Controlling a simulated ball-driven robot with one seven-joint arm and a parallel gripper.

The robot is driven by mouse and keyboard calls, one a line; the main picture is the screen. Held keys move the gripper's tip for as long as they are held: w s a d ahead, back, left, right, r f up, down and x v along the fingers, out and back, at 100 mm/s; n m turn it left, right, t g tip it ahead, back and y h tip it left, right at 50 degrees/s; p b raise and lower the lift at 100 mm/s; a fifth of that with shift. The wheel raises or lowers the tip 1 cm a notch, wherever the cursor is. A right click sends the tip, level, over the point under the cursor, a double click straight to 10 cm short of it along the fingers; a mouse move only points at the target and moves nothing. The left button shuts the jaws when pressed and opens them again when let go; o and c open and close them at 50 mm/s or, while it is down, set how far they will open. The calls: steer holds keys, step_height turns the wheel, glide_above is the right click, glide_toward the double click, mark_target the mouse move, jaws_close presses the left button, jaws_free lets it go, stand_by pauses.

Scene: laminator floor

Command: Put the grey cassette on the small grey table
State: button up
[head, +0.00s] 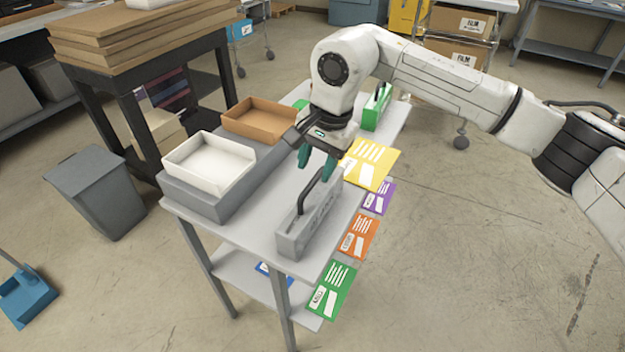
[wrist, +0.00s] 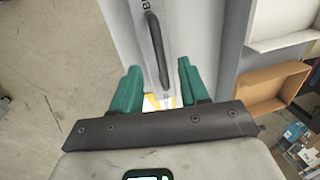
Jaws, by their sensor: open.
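The grey cassette (head: 305,228) stands upright on a light grey table (head: 258,228), near the front right edge of its top. Its dark arched handle (head: 318,190) rises along its top. My gripper (head: 317,160) is open and empty, its teal fingers pointing down just above the far end of the handle. In the wrist view the grey cassette (wrist: 142,12) and its handle run up the picture between the fingertips of my gripper (wrist: 157,66). The fingers appear apart from the handle. I cannot tell whether this table is the task's small one.
A white tray (head: 210,162) and a brown tray (head: 262,120) sit on a grey riser left of the cassette. A green cassette (head: 376,107) stands at the far end. Coloured cards, including a yellow one (head: 370,163), line the right side. A grey bin (head: 98,195) stands left.

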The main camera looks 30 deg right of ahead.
steer(key=shift+s+d+r, duration=0.1)
steer(key=shift+s+r, duration=0.05)
steer(key=shift+r, duration=0.7)
steer(key=shift+s+d+r, duration=0.1)
steer(key=shift+d+r, duration=0.05)
steer(key=shift+r, duration=0.75)
steer(key=shift+s+d+r, duration=0.1)
steer(key=shift+s+r, duration=0.05)
steer(key=shift+r, duration=0.7)
steer(key=shift+a, duration=0.1)
